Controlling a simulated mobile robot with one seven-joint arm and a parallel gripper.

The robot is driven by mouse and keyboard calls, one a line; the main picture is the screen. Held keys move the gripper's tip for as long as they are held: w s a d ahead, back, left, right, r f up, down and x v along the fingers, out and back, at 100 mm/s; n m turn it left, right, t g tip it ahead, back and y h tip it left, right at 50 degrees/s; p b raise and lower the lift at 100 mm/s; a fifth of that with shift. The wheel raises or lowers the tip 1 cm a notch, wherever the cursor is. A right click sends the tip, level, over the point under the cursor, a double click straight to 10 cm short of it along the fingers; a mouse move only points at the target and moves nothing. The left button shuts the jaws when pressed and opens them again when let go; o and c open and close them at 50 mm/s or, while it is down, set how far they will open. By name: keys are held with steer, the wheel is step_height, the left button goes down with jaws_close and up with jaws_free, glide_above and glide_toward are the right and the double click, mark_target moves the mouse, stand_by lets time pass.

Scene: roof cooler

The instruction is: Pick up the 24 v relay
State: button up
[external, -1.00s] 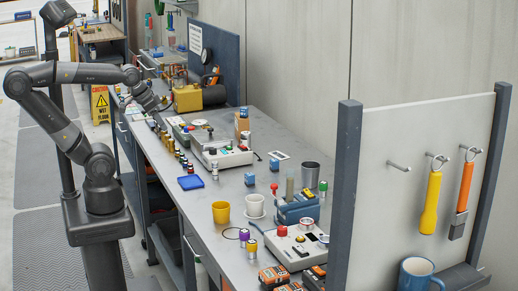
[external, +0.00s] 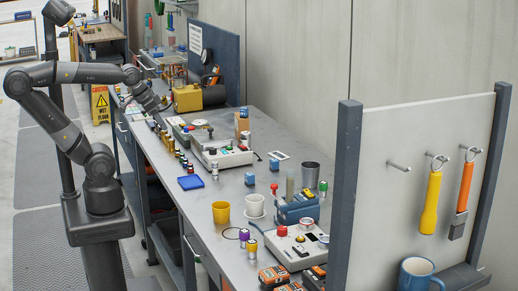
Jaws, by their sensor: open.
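My gripper (external: 163,107) is over the far part of the grey bench, left of a yellow case, pointing down and to the right. It is open, but its fingers are small and dark here. I cannot tell whether anything lies between them. Another blue block (external: 243,112) sits on a brown box. Their labels are too small to read, so I cannot tell which is the relay.
Small bottles line the front edge. A panel (external: 420,150) stands at the right.

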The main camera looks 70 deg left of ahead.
steer(key=shift+o, duration=0.4)
steer(key=w+r+g, duration=0.1)
steer(key=w+r, duration=0.3)
steer(key=w, duration=0.6)
steer(key=g, duration=0.5)
glide_above(274, 160)
steer(key=shift+m, duration=0.4)
step_height(274, 160, down, 16)
steer(key=shift+r, duration=0.1)
step_height(274, 160, down, 11)
steer(key=shift+d+r, duration=0.1)
steer(key=c, duration=1)
steer(key=shift+c, duration=0.2)
